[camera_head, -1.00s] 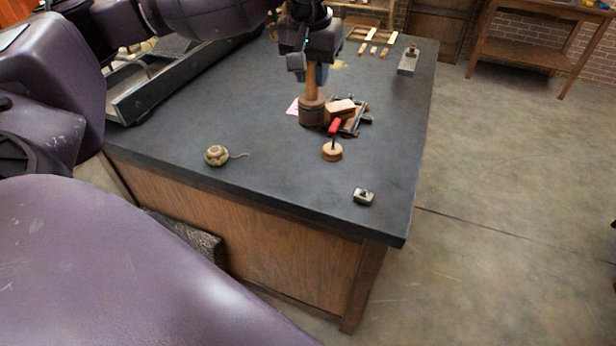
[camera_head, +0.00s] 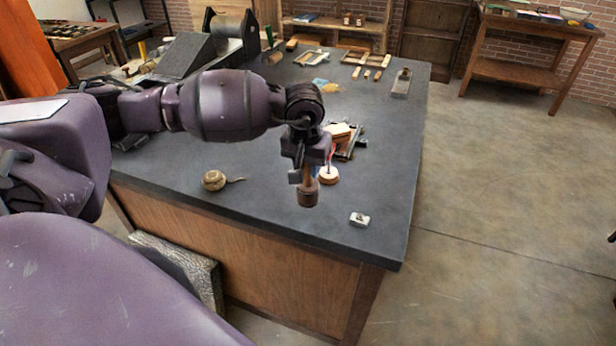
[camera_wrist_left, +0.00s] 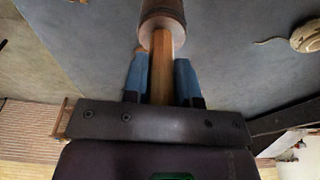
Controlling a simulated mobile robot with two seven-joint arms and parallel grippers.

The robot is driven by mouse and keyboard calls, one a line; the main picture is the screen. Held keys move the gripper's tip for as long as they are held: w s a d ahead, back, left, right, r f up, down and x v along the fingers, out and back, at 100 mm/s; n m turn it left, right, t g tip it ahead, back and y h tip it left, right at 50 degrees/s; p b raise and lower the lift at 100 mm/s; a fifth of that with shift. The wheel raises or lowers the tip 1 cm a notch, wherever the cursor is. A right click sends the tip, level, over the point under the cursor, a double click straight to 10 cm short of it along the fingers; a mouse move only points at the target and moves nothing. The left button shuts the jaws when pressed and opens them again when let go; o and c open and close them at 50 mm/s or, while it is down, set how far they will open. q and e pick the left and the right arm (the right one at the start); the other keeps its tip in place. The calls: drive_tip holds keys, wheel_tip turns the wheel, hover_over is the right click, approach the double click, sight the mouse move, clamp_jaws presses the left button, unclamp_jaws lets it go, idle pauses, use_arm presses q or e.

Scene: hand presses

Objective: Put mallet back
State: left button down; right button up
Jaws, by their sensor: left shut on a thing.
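My left gripper (camera_head: 306,172) is shut on the wooden handle of the mallet. The mallet (camera_head: 308,194) hangs upright, its brown cylindrical head down, over the dark table top (camera_head: 260,205) near the front edge. I cannot tell whether the head touches the table. In the left wrist view, the fingers (camera_wrist_left: 160,80) sit on both sides of the handle, and the mallet head (camera_wrist_left: 163,18) is partly cut off by the top edge. My right gripper is in neither view.
A round wooden tool (camera_head: 328,176) stands just behind the mallet, partly hidden by my gripper. A small metal piece (camera_head: 359,219) lies to the right, and a twine ball (camera_head: 213,180) to the left.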

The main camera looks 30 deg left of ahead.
sight(308, 179)
use_arm(q)
wheel_tip(308, 179, down, 3)
drive_tip(key=shift+f, duration=0.35)
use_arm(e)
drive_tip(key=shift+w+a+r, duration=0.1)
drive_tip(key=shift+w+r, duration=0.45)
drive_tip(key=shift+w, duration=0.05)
use_arm(q)
drive_tip(key=shift+f, duration=0.1)
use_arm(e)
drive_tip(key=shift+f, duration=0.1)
